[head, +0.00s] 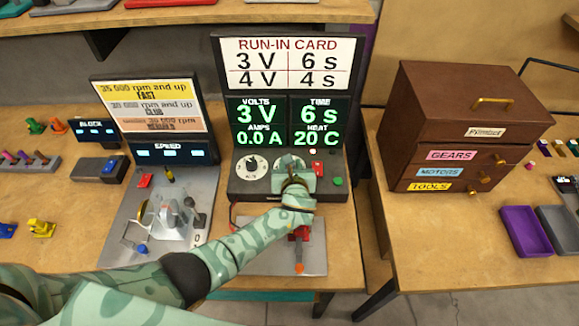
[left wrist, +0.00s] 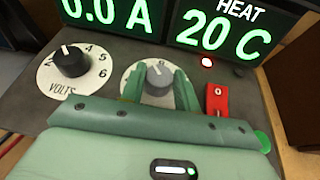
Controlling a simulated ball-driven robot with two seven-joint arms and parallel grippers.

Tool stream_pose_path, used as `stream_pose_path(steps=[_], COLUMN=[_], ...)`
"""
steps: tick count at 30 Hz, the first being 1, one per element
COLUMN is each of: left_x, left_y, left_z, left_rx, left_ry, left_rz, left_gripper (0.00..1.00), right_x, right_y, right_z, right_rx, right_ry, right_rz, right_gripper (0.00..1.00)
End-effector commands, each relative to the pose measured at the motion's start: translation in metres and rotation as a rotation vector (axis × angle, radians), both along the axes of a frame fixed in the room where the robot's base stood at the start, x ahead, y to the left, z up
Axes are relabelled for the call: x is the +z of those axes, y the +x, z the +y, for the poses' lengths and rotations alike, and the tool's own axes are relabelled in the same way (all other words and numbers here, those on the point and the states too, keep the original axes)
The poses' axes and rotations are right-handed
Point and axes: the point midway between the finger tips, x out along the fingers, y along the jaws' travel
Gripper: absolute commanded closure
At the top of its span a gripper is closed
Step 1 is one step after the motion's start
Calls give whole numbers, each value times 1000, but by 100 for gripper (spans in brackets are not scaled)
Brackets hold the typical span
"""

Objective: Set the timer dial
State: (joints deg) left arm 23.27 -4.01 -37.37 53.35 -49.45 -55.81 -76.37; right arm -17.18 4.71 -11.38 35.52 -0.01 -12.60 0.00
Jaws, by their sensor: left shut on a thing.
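The run-in unit (head: 240,188) is a dark box with a sloped panel and a green-lit display (head: 288,122) reading 3 V, 6 s, 0.0 A and 20 C. In the left wrist view, the timer dial (left wrist: 158,77) is a grey knob on a white scale, mostly hidden by my fingers. My left gripper (head: 291,170) is shut on that knob; its green fingers flank it in the left wrist view (left wrist: 159,90). The black volts dial (left wrist: 71,62) stands to its left. The run-in card (head: 288,62) reads 3 V, 6 s above 4 V, 4 s. My right gripper is not in view.
A red switch (left wrist: 217,100) marked 0 sits close right of my fingers, with a green button (left wrist: 262,141) beyond it. A speed rig (head: 170,215) stands left of the unit. A wooden drawer cabinet (head: 425,125) stands right, across a gap between benches.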

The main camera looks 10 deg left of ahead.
Motion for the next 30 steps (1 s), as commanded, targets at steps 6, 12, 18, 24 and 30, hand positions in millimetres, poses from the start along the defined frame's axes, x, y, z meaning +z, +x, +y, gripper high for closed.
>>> stream_pose_path(steps=[6,12,18,24,30], left_x=[-3,-2,-2,-1,-1], left_y=[0,0,0,0,0], left_z=[-1,-1,-1,-1,-1], left_rx=[85,118,124,123,122], left_ry=[1,2,2,1,0], left_rz=[3,3,3,3,2], left_gripper=[92,92,92,66,47], right_x=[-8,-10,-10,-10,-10], right_y=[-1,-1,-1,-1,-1], right_z=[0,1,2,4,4], right_rx=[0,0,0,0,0], right_ry=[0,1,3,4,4], right_rz=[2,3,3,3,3], right_gripper=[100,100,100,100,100])
